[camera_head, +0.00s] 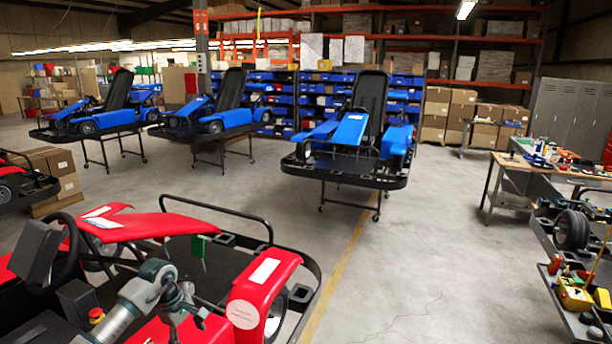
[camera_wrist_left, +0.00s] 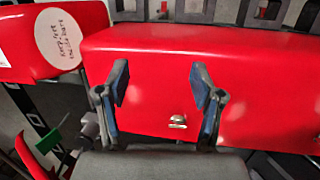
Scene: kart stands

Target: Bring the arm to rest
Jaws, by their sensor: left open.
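My left arm reaches over a red kart (camera_head: 190,224) at the bottom left of the head view. My left gripper (camera_head: 190,308) is small and partly unclear there. In the left wrist view my left gripper (camera_wrist_left: 160,84) is open, with nothing between its two fingers. Behind and below the fingers is a red body panel (camera_wrist_left: 255,75) of the kart, with a small shiny metal piece (camera_wrist_left: 177,121) on it. A round label with handwriting (camera_wrist_left: 58,37) is on the red bodywork at the upper left. I cannot tell whether the fingers touch the panel. My right gripper is not in view.
A black steering wheel (camera_head: 68,250) and a green tag (camera_head: 197,246) are close to my left arm. Several blue karts stand on stands, one at centre (camera_head: 352,140). A workbench (camera_head: 515,170) and a tool cart (camera_head: 575,325) are at right. The floor (camera_head: 420,255) between is clear.

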